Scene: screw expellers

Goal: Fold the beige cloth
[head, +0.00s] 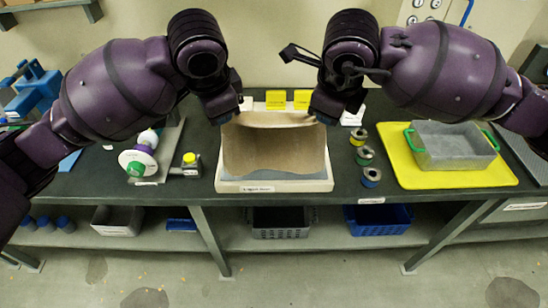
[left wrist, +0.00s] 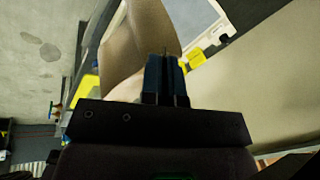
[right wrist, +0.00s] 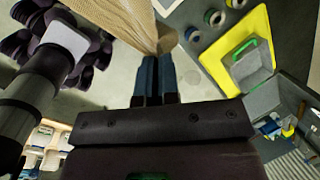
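The beige cloth (head: 275,150) is stretched between my two grippers above a shallow cream tray (head: 274,187) on the dark green table. Its far edge is raised and sags slightly in the middle; the rest hangs down toward the tray. My left gripper (head: 224,121) is shut on the cloth's far left corner. In the left wrist view its fingers (left wrist: 165,68) are together at the cloth (left wrist: 140,35). My right gripper (head: 324,120) is shut on the far right corner, with its fingers (right wrist: 154,68) against the cloth (right wrist: 125,22).
Yellow blocks (head: 276,99) stand behind the tray. Several ringed spools (head: 364,155) stand to its right, then a grey bin (head: 453,146) on a yellow mat (head: 410,176). A white-and-green device (head: 138,160) and a yellow-capped item (head: 189,160) are to the left.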

